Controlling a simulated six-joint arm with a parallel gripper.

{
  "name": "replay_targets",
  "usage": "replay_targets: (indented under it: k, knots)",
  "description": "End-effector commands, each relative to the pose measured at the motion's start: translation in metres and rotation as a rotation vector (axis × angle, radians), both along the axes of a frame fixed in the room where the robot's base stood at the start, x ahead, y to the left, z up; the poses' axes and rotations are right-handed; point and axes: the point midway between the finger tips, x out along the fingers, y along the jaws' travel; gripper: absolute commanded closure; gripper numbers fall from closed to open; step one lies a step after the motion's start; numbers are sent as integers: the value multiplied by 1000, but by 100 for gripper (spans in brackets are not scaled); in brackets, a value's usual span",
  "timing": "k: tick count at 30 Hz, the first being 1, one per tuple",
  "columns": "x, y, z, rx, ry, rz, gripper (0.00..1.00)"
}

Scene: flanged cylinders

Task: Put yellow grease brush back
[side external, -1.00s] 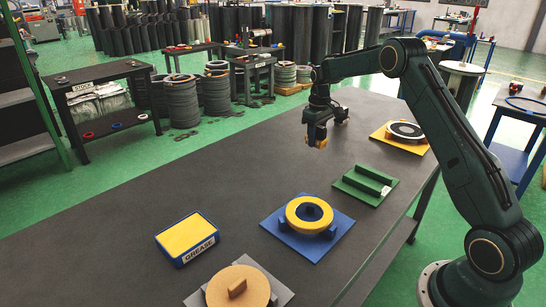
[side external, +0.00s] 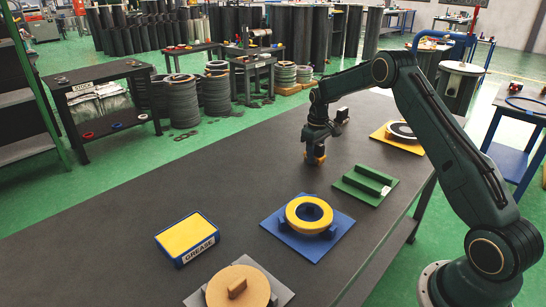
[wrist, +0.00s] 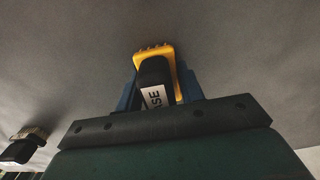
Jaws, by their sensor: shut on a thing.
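The yellow grease brush (side external: 315,158) is below my gripper (side external: 316,149), at the far part of the bench in the side view. In the wrist view my gripper (wrist: 160,88) is shut on the yellow grease brush (wrist: 154,50). Its dark handle with a white label, partly readable as "SE", sits between the blue fingers, and its yellow end points away from the wrist. I cannot tell whether the brush touches the bench. A blue box labelled GREASE (side external: 186,250) with a yellow top stands at the near left.
A dark object with a tan top (side external: 342,115) is close behind my gripper; a similar one shows in the wrist view (wrist: 26,143). A green fixture (side external: 365,183), a yellow ring on a blue plate (side external: 309,213) and a tan disc (side external: 238,288) are nearer.

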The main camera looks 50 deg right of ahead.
Motion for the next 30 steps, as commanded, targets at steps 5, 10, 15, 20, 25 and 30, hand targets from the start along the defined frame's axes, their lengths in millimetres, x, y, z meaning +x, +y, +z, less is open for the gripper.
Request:
replay_targets:
  k: [5,10,15,20,25,30]
  knots:
    - [0,0,1,0,0,0,83]
    - [0,0,-2,0,0,0,83]
    - [0,0,-3,0,0,0,40]
    - [0,0,-3,0,0,0,40]
    - [0,0,-1,0,0,0,40]
    - [0,0,7,0,0,0,40]
